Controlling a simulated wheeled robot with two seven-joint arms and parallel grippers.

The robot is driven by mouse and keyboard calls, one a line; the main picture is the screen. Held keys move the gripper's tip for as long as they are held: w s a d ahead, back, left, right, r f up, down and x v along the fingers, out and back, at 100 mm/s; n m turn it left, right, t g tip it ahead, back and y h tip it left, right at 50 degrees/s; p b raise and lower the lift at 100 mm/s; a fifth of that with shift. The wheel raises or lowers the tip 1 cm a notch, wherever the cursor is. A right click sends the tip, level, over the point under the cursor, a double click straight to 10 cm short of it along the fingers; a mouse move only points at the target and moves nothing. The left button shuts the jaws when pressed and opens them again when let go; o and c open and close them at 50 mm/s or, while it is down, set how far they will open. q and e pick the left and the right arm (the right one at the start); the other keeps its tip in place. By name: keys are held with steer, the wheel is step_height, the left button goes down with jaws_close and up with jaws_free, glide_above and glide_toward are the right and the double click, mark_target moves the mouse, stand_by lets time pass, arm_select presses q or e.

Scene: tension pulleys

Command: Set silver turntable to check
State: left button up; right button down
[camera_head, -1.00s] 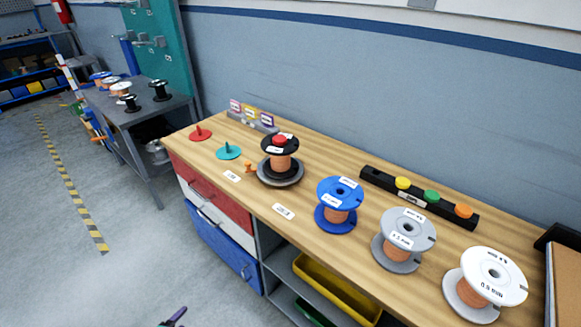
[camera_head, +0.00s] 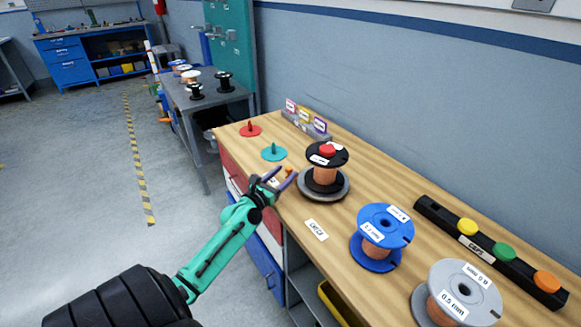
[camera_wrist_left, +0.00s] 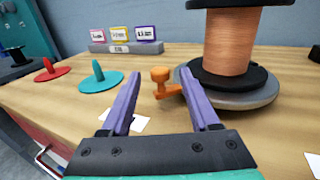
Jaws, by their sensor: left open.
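The silver turntable (camera_head: 340,193) is a grey disc on the wooden bench, also in the left wrist view (camera_wrist_left: 262,99). A black spool of copper wire (camera_head: 325,174) with a red cap stands on it. An orange knob (camera_wrist_left: 160,75) on a short arm sticks out from the turntable's left side in the wrist view. My left gripper (camera_head: 281,177) is open at the bench's front edge, left of the turntable. In the wrist view its purple fingers (camera_wrist_left: 160,88) lie on either side of the knob's line, with the knob beyond, apparently not gripped. My right gripper is out of view.
A red disc (camera_head: 251,130) and a teal disc (camera_head: 273,153) with pegs lie left. A card holder (camera_head: 305,122) stands behind. Blue (camera_head: 382,232) and grey (camera_head: 458,290) spools and a black cap rack (camera_head: 490,249) stand right. A white label (camera_head: 316,229) lies in front.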

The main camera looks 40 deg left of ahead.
mark_target(287, 171)
arm_select(q)
steer(key=w, duration=0.3)
steer(key=shift+w+a, duration=0.2)
jaws_close()
stand_by(1.2)
